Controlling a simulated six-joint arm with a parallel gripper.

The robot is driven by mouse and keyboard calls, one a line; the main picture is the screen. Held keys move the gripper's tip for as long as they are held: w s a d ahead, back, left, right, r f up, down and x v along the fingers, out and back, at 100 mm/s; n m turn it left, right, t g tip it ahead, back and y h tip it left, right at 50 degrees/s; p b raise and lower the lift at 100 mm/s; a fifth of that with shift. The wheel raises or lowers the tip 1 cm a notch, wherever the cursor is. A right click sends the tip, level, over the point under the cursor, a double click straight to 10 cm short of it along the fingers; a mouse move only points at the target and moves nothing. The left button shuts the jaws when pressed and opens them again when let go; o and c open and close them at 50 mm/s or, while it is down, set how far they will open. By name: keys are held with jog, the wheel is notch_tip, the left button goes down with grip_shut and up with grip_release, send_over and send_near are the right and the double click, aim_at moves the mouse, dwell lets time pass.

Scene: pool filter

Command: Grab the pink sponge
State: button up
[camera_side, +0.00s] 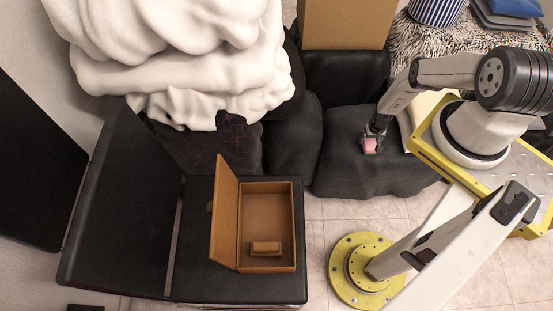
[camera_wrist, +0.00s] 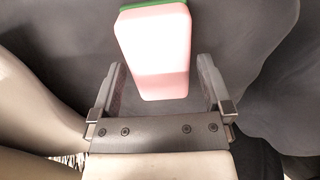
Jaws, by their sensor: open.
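The pink sponge (camera_wrist: 155,52) with a green layer along its far end shows in the wrist view, lying on a dark grey surface. In the side view the sponge (camera_side: 370,145) is a small pink block at my gripper's tip. My gripper (camera_wrist: 160,82) is open, with one finger on each side of the sponge's near end. Gaps show between the sponge and both fingers, and I cannot tell whether either touches it. In the side view my gripper (camera_side: 373,141) points down over the dark grey cushion (camera_side: 335,170), and its fingers partly hide the sponge.
An open brown box (camera_side: 268,215) with a small brown block (camera_side: 266,248) inside stands on a black table (camera_side: 195,275). A heap of white cloth (camera_side: 190,55) is behind it. A cardboard box (camera_side: 345,22) stands at the back. Tiled floor (camera_side: 315,235) lies in front of the cushion.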

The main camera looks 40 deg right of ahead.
aim_at(372, 145)
dwell(0.4)
jog(key=c, duration=1)
jog(key=shift+r, duration=0.3)
jog(key=shift+c, duration=0.2)
jog(key=shift+d+r, duration=0.1)
jog(key=shift+r, duration=1.05)
jog(key=shift+s+a+r, duration=0.4)
jog(key=shift+s+r, duration=0.05)
jog(key=shift+r, duration=0.25)
jog(key=shift+s+a+r, duration=0.35)
jog(key=shift+s+r, duration=0.05)
jog(key=shift+r, duration=0.3)
jog(key=s+a+r, duration=0.7)
jog(key=s, duration=0.2)
jog(key=shift+a+r, duration=0.15)
jog(key=shift+a, duration=0.2)
